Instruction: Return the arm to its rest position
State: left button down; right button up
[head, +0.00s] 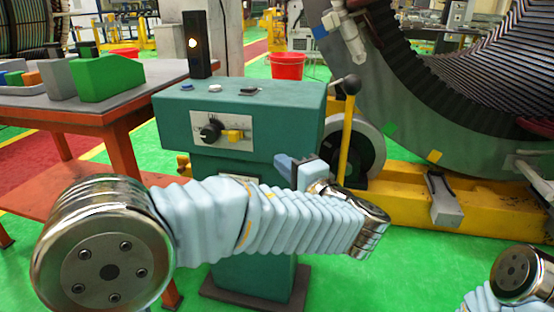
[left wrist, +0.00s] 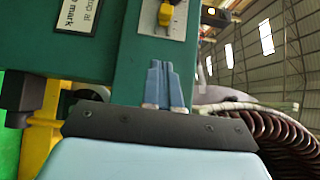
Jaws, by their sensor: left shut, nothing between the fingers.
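My left arm reaches in from the left across the front of a green control pedestal (head: 290,110). My left gripper (head: 287,168) is beside the pedestal's right side, below its box. In the left wrist view the blue-grey fingers (left wrist: 164,86) are together with nothing between them. I cannot tell the exact gap between the fingers and the pedestal. Only a joint and sleeve of my right arm show at the bottom right of the head view; its gripper is out of view.
The pedestal bears a black knob (head: 210,130), a yellow switch (head: 233,135) and a yellow lever (head: 345,135). A large stator (head: 410,110) stands on a yellow base (head: 405,195) at right. A table (head: 100,112) with a green block (head: 108,77) stands at left. Green floor is open at lower right.

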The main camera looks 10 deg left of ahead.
dwell(0.3)
pick_arm(q)
jog(key=s+a+f+m+g+h+p, duration=0.1)
jog(key=s+f+g+h, duration=0.15)
jog(key=f, duration=0.75)
jog(key=s+a+f+m+g+h, duration=0.15)
jog(key=f+g, duration=0.25)
jog(key=f, duration=0.7)
jog(key=s+a+f+g+h+p, duration=0.1)
jog(key=f+g+h, duration=0.2)
jog(key=f, duration=0.7)
jog(key=s+d+f+n+g+h+p, duration=0.2)
jog(key=s+f+n+g+h+p, duration=0.1)
jog(key=s+f+n+h, duration=0.6)
jog(key=s+f+n, duration=0.4)
jog(key=s+f, duration=0.2)
jog(key=f, duration=0.3)
jog(key=shift+s+n, duration=0.35)
jog(key=shift+s, duration=0.05)
jog(key=shift+d, duration=0.2)
